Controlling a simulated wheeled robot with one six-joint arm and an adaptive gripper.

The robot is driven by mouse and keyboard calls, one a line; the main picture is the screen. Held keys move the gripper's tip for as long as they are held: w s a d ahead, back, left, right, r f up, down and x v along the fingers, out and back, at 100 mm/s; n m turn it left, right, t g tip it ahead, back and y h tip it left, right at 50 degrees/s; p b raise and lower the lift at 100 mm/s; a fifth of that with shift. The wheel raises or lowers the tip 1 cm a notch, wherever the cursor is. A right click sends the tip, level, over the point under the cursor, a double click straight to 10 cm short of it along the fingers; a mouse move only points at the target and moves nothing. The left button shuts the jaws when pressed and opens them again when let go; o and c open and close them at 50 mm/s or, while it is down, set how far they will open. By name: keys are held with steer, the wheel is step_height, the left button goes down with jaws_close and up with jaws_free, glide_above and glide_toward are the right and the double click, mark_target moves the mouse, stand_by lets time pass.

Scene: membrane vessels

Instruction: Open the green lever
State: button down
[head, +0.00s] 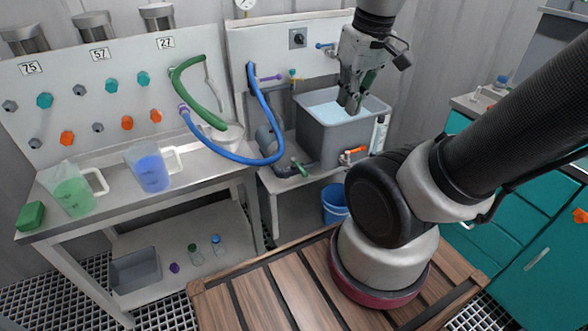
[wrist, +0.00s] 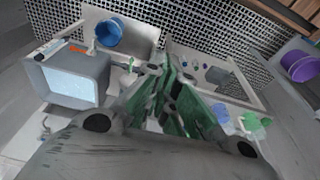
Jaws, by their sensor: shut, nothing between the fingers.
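The green lever (head: 300,168) sits on the pipe valve at the lower left of the grey tank. It appears small in the wrist view (wrist: 130,64), beside the tank's edge. My gripper (head: 348,106) hangs pointing down over the water-filled grey tank (head: 335,133), above and to the right of the green lever and clear of it. In the wrist view my gripper (wrist: 172,75) shows its greenish fingers, shut and empty. The tank also shows on the left of that view (wrist: 45,78).
An orange lever (head: 354,151) is on the tank's front right. A blue hose (head: 238,158) loops left of the green lever. A blue bucket (head: 334,203) stands below. Jugs with green (head: 74,192) and blue (head: 153,171) liquid stand on the left bench.

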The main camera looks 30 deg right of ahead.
mark_target(299, 167)
steer(key=w+a+f+n+g+h, duration=0.15)
steer(key=w+f+n, duration=0.25)
steer(key=w+f, duration=0.65)
steer(key=w+f+n+g+h, duration=0.15)
steer(key=w+f+n, duration=0.5)
steer(key=f, duration=0.75)
steer(key=w+f+n+g+h, duration=0.1)
steer(key=w+f+n+h, duration=0.15)
steer(key=w+f, duration=0.85)
steer(key=w+a+f+n+t, duration=0.2)
steer(key=w+n, duration=0.2)
steer(key=w, duration=0.3)
steer(key=d+r+x, duration=0.1)
steer(key=d+x, duration=0.1)
steer(key=x, duration=0.9)
steer(key=shift+s+d+n+y, duration=0.25)
steer(key=shift+s+n+y, duration=0.05)
steer(key=shift+s+y, duration=0.15)
